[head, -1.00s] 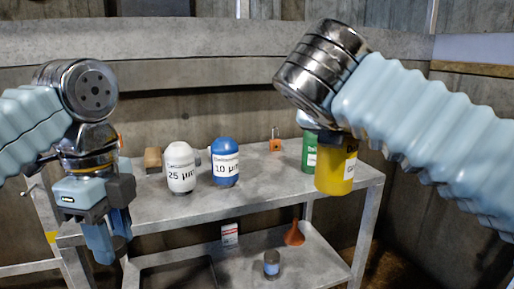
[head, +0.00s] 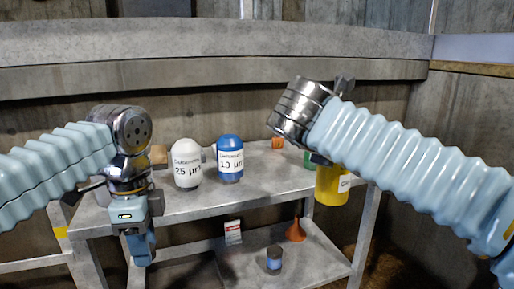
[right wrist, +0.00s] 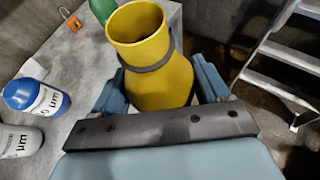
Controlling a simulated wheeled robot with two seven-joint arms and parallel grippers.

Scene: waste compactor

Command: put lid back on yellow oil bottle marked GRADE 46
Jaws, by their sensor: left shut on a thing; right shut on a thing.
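The yellow bottle (head: 331,186) is at the right end of the table in the head view, partly behind my right arm. In the right wrist view the bottle (right wrist: 158,75) has a wide open mouth with no lid on it. My right gripper (right wrist: 160,92) is shut around its body, a finger on each side. The bottle's base overlaps the table's front edge in the head view; I cannot tell its height. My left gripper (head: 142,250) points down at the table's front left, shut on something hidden. No lid is visible.
White (head: 186,164) and blue (head: 230,158) bottles stand on the grey table (head: 275,185). A green bottle (head: 310,160) is close behind the yellow one. An orange padlock (head: 278,143) lies at the back. The lower shelf holds an orange funnel (head: 296,231) and a dark can (head: 273,261).

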